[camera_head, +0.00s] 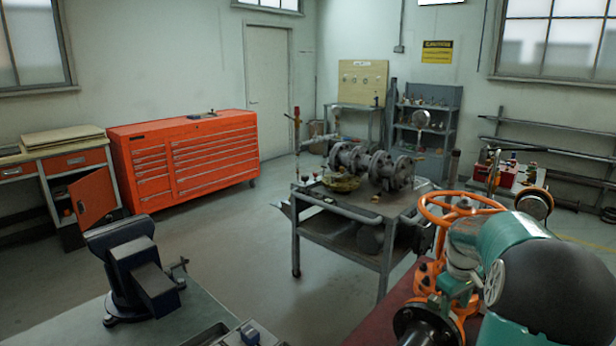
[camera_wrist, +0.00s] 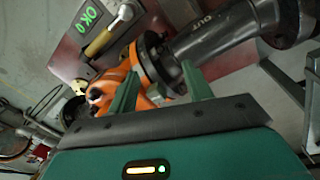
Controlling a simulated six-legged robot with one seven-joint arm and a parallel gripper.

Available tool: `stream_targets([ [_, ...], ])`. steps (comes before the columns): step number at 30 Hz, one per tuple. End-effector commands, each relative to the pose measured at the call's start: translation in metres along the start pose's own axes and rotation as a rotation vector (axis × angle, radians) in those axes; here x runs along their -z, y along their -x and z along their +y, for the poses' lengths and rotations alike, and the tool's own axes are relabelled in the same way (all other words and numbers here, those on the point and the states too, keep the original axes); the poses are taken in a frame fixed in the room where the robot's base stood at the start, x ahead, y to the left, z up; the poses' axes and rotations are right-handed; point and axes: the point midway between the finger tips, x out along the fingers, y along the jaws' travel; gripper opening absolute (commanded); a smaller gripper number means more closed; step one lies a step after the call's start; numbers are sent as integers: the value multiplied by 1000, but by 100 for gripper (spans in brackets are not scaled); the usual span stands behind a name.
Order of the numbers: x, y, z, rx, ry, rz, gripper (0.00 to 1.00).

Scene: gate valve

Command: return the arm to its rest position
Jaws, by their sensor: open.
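In the wrist view my gripper (camera_wrist: 160,72) is open, its two green fingers spread apart with the orange valve behind and between them. I cannot tell whether a finger touches it. The valve's orange flange (camera_wrist: 148,62) joins a dark pipe (camera_wrist: 215,42) marked OUT. In the head view the valve's orange handwheel (camera_head: 452,207) stands at the right, above its orange body. My teal and black arm (camera_head: 525,250) fills the lower right corner, close in front of the valve. It hides part of the valve, and my fingers cannot be made out there.
A dark bench vise (camera_head: 135,270) stands on the near bench. A grey cart (camera_head: 340,205) carries pipe fittings (camera_head: 372,165) mid-room. A red tool chest (camera_head: 185,160) is at the back left. In the wrist view a green display (camera_wrist: 88,15) and a yellow-handled tool (camera_wrist: 99,43) lie near the valve.

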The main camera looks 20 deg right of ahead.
Motion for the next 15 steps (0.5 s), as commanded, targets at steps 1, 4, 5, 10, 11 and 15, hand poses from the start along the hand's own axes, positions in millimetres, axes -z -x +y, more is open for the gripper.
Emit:
stream_targets([
  [1,11,22,-26,-22,11,14,50],
  [4,22,54,-73,-52,11,44,50],
  [5,24,63,-87,-59,9,54,50],
  [10,24,108,-166,-88,0,125,50],
  [11,22,115,-179,-90,-3,138,50],
  [15,7,141,-239,-89,-17,212,50],
])
